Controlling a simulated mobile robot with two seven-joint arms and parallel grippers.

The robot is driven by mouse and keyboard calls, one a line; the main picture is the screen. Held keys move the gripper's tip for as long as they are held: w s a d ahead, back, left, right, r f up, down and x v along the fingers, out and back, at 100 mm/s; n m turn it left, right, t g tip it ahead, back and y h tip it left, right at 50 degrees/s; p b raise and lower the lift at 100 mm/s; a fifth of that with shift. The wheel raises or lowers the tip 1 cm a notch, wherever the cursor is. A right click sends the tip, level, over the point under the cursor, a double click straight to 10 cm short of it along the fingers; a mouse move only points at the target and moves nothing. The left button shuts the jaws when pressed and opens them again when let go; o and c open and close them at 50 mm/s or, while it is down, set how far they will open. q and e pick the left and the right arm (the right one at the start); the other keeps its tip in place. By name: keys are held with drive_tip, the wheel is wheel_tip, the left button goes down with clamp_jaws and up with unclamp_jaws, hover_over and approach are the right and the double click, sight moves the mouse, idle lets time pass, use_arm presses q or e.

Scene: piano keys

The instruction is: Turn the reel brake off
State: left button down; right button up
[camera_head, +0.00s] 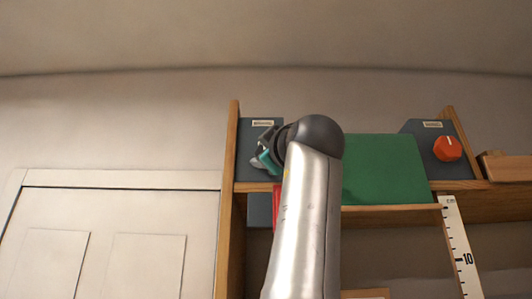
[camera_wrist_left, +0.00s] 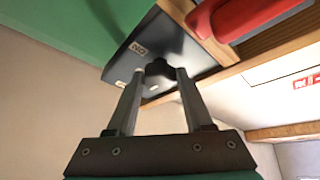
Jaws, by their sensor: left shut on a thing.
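A dark panel (camera_head: 248,137) with a small label sits at the left of the wooden shelf; its text is too small to read in the head view. In the left wrist view the panel (camera_wrist_left: 182,48) carries a label that appears to read ON, seen turned, and a second unreadable label. A black knob (camera_wrist_left: 159,68) stands out from it. My left gripper (camera_head: 262,160) is at this panel, partly hidden by my wrist. In the wrist view its fingers (camera_wrist_left: 158,76) are shut on the black knob, one on each side. My right gripper is out of view.
A second dark panel (camera_head: 425,149) with a red-orange knob (camera_head: 447,148) stands at the right. A green board (camera_head: 385,168) lies between the panels. A red object (camera_wrist_left: 245,16) is close beside the left panel. A ruler (camera_head: 458,245) hangs below right. A pale door (camera_head: 120,240) is at left.

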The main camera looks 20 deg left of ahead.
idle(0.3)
use_arm(q)
drive_tip(key=shift+c, duration=1.5)
unclamp_jaws()
drive_tip(key=b+v, duration=0.7)
drive_tip(key=v, duration=0.8)
drive_tip(key=shift+s, duration=0.15)
